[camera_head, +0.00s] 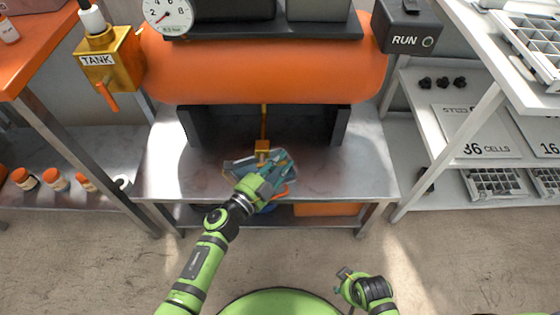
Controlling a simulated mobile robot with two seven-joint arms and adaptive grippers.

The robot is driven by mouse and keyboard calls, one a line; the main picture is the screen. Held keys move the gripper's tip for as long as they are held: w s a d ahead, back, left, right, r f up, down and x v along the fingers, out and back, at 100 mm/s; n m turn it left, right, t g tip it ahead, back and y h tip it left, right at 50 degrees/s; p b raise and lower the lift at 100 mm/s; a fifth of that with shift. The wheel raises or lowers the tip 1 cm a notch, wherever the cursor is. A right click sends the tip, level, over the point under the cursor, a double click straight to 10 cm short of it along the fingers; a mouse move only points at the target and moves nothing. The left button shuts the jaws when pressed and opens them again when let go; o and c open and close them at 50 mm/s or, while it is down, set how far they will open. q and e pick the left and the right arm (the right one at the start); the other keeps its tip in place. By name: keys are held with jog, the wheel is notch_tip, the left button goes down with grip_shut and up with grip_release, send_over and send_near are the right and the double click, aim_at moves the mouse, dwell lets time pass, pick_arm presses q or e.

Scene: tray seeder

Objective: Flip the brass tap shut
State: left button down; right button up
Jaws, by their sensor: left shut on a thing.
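The small brass tap (262,148) hangs from a thin brass pipe beneath the orange tank, above the middle of the metal bench. My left gripper (278,168) reaches up from below, right at the tap, and its teal fingers are shut on the tap's lever. The hand hides most of the lever; an orange bit shows beside the fingers, and I cannot tell which way the lever points. A bluish clear basin-like thing (235,167) lies around the fingers, partly hidden. My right gripper (344,272) is low at the bottom, away from the tap; its fingers are too small to judge.
The orange tank (260,75) and its dark supports (340,125) frame the tap. A brass block marked TANK (112,60) with a hanging orange lever is at upper left. A RUN box (408,28) is at upper right. Shelves (400,185) flank the bench; the floor in front is clear.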

pick_arm(q)
jog(key=shift+m+g+y+p, duration=0.3)
jog(key=shift+m+g+p, duration=0.15)
jog(key=shift+p, duration=0.7)
jog(key=shift+f+m+y+p, duration=0.3)
jog(key=shift+m+p, duration=0.05)
jog(key=shift+p, duration=0.15)
jog(key=shift+f, duration=0.25)
pick_arm(e)
jog(key=f, duration=0.1)
jog(key=f+t, duration=0.1)
jog(key=f, duration=0.1)
jog(key=shift+w+d+f, duration=0.1)
jog(key=shift+w+d, duration=0.1)
jog(key=shift+d, duration=0.15)
pick_arm(q)
jog(key=c, duration=1.1)
grip_release()
jog(key=shift+a, duration=0.1)
jog(key=v, duration=1.2)
jog(key=shift+r, duration=0.15)
